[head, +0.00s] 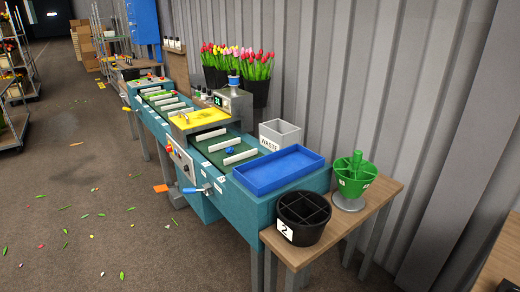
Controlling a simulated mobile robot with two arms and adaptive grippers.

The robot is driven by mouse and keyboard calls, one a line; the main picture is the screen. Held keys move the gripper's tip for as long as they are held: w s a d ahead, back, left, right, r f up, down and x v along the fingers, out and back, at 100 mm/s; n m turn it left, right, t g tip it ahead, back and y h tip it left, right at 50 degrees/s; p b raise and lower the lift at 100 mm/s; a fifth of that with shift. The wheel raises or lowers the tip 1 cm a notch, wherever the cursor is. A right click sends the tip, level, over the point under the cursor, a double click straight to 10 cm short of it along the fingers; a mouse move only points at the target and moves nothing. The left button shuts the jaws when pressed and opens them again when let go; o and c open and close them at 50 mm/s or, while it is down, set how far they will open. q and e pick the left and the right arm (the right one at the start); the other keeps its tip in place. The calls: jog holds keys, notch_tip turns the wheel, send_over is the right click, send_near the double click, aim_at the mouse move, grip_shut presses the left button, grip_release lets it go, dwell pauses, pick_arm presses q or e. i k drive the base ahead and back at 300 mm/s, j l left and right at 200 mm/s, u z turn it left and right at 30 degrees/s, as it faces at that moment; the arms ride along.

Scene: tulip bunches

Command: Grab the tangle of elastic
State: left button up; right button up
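A small dark blue clump (231,151), which looks like the tangle of elastic, lies on the green conveyor belt (212,146) of the teal machine. It sits between white cross bars on the belt, just beyond the blue tray. It is small in the head view, so its strands cannot be made out. Neither of my grippers shows in the head view.
An empty blue tray (247,184) sits at the machine's near end, beside a grey waste bin (280,129). A black divided bucket (304,232) and a green divided holder (355,181) stand on a wooden table (350,222). Tulips (241,62) stand behind. Leaf scraps litter the floor.

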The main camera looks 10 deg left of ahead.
aim_at(230, 151)
jog(key=i+j+z, duration=0.5)
jog(key=j, duration=0.25)
jog(key=i+j+z, duration=0.15)
jog(key=j+z, duration=0.15)
jog(key=j, duration=0.1)
